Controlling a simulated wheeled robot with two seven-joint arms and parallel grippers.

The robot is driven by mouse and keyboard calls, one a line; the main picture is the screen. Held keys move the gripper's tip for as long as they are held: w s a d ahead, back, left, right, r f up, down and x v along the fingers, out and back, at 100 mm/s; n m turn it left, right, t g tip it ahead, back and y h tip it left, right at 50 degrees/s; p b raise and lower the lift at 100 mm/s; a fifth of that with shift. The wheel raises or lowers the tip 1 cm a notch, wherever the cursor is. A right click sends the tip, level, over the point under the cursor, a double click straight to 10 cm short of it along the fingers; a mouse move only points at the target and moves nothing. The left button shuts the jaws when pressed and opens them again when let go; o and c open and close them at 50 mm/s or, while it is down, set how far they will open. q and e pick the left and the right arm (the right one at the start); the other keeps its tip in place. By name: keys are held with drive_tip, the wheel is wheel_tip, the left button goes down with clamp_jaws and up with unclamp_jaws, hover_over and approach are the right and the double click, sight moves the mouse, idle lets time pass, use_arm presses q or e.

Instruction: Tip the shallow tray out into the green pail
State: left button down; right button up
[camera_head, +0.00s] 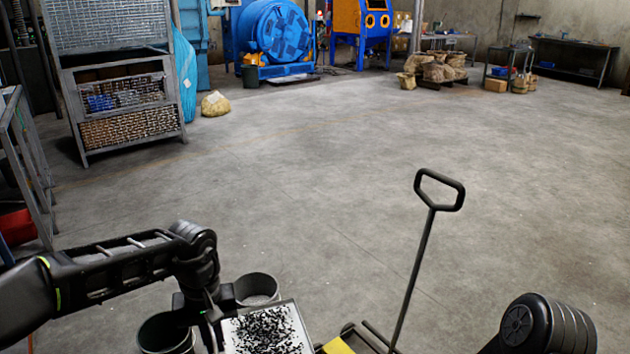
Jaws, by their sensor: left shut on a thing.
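The shallow tray (229,332) is at the bottom edge of the picture, pale with many small black bits spread on it. It looks roughly level, and its near part is cut off by the frame. My left gripper (212,326) is shut on the tray's left side. A dark green pail (150,332) stands just left of the gripper, partly hidden by it and cut off below. The tray is to the right of the pail's mouth, not over it. My right arm shows at the lower right, but its gripper is out of view.
A grey bucket (257,285) stands behind the tray. A cart with a tall black handle (438,192) and a yellow patch (338,346) is right of the tray. A metal rack (120,95) stands at the left. The middle floor is clear.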

use_arm(q)
wheel_tip(320, 180, up, 15)
drive_tip(key=w+m+p, duration=0.2)
drive_tip(key=m+p, duration=0.1)
drive_tip(key=p, duration=1.2)
drive_tip(key=shift+w+m, duration=0.3)
drive_tip(key=shift+w, duration=0.1)
drive_tip(key=shift+d, duration=0.1)
